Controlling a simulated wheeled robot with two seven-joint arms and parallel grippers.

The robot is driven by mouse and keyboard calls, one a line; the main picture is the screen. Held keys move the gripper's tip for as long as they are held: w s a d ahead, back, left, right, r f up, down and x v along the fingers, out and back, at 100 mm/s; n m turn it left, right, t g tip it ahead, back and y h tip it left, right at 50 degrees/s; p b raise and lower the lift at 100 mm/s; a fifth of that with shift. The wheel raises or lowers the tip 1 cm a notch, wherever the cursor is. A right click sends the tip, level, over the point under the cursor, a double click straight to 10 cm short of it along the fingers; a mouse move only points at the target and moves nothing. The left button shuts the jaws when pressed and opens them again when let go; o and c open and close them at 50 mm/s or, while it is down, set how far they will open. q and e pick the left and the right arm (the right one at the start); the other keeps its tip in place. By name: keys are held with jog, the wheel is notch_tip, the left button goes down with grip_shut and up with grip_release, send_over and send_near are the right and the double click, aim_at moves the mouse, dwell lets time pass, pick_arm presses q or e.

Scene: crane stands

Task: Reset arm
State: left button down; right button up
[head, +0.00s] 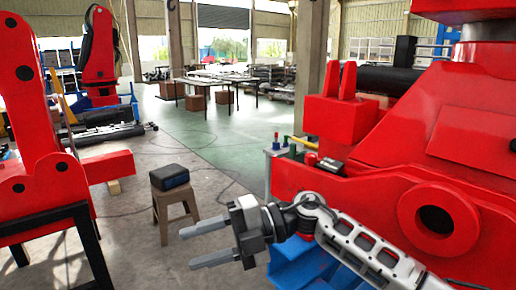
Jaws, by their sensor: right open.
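My right arm comes in from the lower right, in front of the large red crane part. Its gripper (207,244) points to the left with its two grey fingers apart and nothing between them. It is held in the air over the concrete floor, below and to the right of the stool in the picture. My left gripper is not in view.
A wooden stool (178,208) with a black box (169,177) stands left of my right gripper. A large red crane part (455,140) fills the right side. A red crane part on a black stand (40,190) stands at left. Tables (215,80) are farther back. Open floor lies between.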

jog(key=d+f+m+t+h, duration=0.3)
jog(key=d+f+m+t, duration=0.35)
jog(key=m+t, duration=0.6)
jog(key=d+f+m+t+h, duration=0.2)
jog(key=d+f+m+t, duration=0.6)
jog(key=m, duration=0.7)
jog(key=s+d+f+m+g+h, duration=0.2)
jog(key=s+d+f+m+h, duration=0.1)
jog(key=s+f, duration=0.4)
jog(key=s+d+f+m+g+h, duration=0.3)
jog(key=s+d+f, duration=0.3)
jog(key=s+f, duration=0.2)
jog(key=shift+s+f+m+h, duration=0.15)
jog(key=shift+s+m+h, duration=0.3)
jog(key=shift+h, duration=0.35)
